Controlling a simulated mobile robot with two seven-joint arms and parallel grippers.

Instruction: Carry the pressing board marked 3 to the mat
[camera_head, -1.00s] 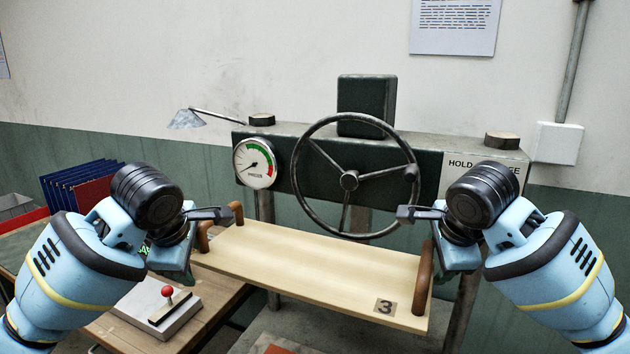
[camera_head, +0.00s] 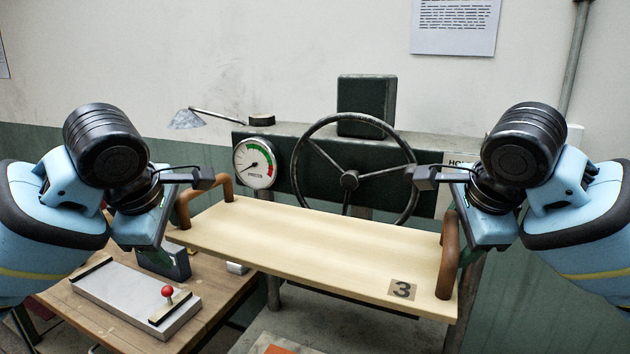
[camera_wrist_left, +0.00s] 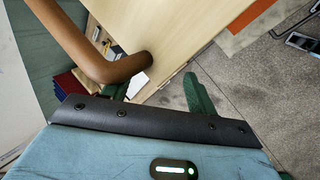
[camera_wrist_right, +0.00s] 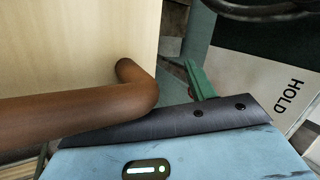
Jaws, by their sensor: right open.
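The pressing board (camera_head: 310,245) is a pale wooden plank with a 3 on a dark square at its near right corner. It is level in front of the press, with a brown handle (camera_head: 183,212) at its left end and another (camera_head: 448,265) at its right. My left gripper (camera_head: 150,235) is at the left handle; its green fingers stand apart in the left wrist view (camera_wrist_left: 158,92). My right gripper (camera_head: 475,235) is open at the right handle, which partly hides its fingers in the right wrist view. I cannot tell how the handles bear on the fingers. No mat is clearly identifiable.
The press with its handwheel (camera_head: 350,181) and gauge (camera_head: 254,164) stands behind the board. A pale low surface with an orange patch (camera_head: 278,349) shows below the board.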

